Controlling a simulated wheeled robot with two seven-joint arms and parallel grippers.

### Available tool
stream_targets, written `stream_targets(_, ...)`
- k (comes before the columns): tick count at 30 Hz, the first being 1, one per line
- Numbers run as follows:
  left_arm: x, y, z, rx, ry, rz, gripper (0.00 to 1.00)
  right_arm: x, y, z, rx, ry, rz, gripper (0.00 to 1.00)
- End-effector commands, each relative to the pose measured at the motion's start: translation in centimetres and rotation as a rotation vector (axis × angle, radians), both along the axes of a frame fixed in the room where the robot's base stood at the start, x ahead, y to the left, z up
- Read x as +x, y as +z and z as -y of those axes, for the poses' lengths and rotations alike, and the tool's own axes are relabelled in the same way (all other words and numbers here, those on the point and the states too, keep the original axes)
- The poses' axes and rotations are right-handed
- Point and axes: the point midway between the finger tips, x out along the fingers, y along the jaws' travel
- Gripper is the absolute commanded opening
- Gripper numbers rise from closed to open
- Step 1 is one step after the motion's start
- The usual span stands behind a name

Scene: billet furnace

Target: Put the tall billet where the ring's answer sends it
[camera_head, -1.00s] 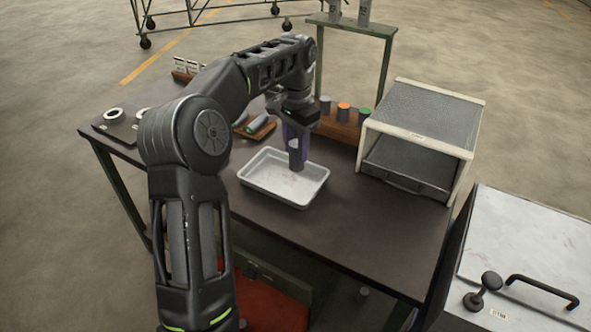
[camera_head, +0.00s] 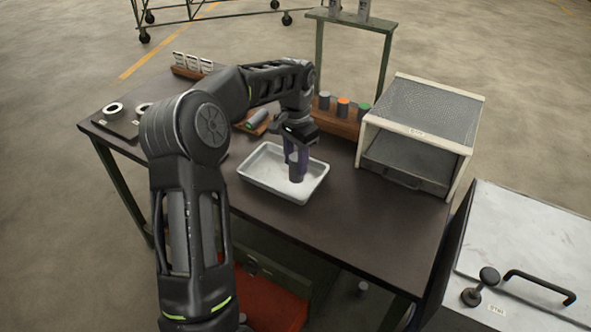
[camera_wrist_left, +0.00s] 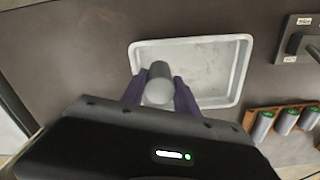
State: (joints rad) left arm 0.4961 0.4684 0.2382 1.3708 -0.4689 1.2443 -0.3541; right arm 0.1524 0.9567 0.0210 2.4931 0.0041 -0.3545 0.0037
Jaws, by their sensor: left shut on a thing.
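My left gripper (camera_head: 297,160) has purple fingers and is shut on a grey cylindrical billet (camera_head: 297,176), held upright over the pale metal tray (camera_head: 262,190). In the left wrist view the billet (camera_wrist_left: 159,86) stands between the fingers (camera_wrist_left: 158,95), with the tray (camera_wrist_left: 240,62) behind it. I cannot tell whether the billet touches the tray floor. My right gripper is not in view.
A wooden rack (camera_head: 338,127) holds cylinders with grey, orange and green tops. A mesh-topped box (camera_head: 425,112) stands at the table's right. A cylinder lies on a small wooden board (camera_head: 252,127) behind the tray. A handled white-lidded unit (camera_head: 525,245) is right. The front right tabletop is clear.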

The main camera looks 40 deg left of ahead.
Motion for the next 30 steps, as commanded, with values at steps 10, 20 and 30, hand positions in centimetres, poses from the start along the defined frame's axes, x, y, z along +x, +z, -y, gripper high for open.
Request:
stream_targets(10,0.0,-0.7,0.0,0.0,0.001,0.002,0.0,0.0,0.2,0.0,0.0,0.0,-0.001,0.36)
stream_targets(20,0.1,-3.5,0.0,0.001,0.001,0.004,0.0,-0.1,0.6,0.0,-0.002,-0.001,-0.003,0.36)
stream_targets(30,0.0,-4.0,0.0,0.0,0.001,0.001,0.37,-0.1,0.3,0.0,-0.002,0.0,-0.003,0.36)
